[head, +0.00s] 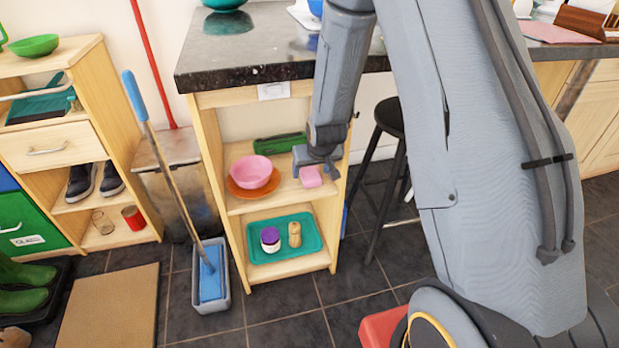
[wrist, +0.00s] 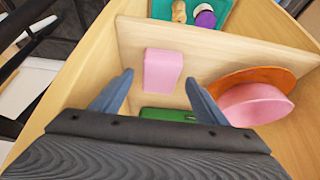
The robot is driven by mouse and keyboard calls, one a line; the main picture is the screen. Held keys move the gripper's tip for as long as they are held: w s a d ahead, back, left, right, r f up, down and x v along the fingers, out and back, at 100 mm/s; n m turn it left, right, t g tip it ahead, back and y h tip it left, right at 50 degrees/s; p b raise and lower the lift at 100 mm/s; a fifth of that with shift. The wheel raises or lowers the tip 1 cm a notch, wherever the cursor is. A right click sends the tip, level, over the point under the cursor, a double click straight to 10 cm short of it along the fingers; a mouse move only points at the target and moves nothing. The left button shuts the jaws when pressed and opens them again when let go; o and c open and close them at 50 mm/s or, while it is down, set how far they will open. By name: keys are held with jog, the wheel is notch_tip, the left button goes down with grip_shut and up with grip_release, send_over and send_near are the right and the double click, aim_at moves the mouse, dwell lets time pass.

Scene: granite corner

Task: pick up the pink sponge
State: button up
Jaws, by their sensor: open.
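The pink sponge (head: 311,176) stands on the middle shelf of the wooden shelf unit, near its right side in the head view. It shows as a pink block in the wrist view (wrist: 162,70). My gripper (head: 312,158) is at the sponge in the head view. In the wrist view its two fingers (wrist: 160,90) are spread wide, with the sponge ahead of and roughly between their tips. The fingers do not touch the sponge there, and nothing is held.
A pink bowl (head: 251,172) on an orange plate (head: 242,188) stands left of the sponge. A green case (head: 280,143) lies behind. A teal tray (head: 262,255) with a purple-lidded jar (head: 270,239) is on the shelf below. The granite counter (head: 250,62) is above.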

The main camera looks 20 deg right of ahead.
jog(key=shift+x, duration=0.85)
jog(key=shift+c, duration=0.2)
jog(key=c, duration=1.1)
jog(key=shift+o, duration=0.2)
jog(key=shift+r, duration=0.2)
jog(key=shift+r, duration=0.25)
jog(key=s+p, duration=0.1)
jog(key=s, duration=1.7)
jog(key=shift+r+p, duration=0.35)
jog(key=shift+p, duration=0.05)
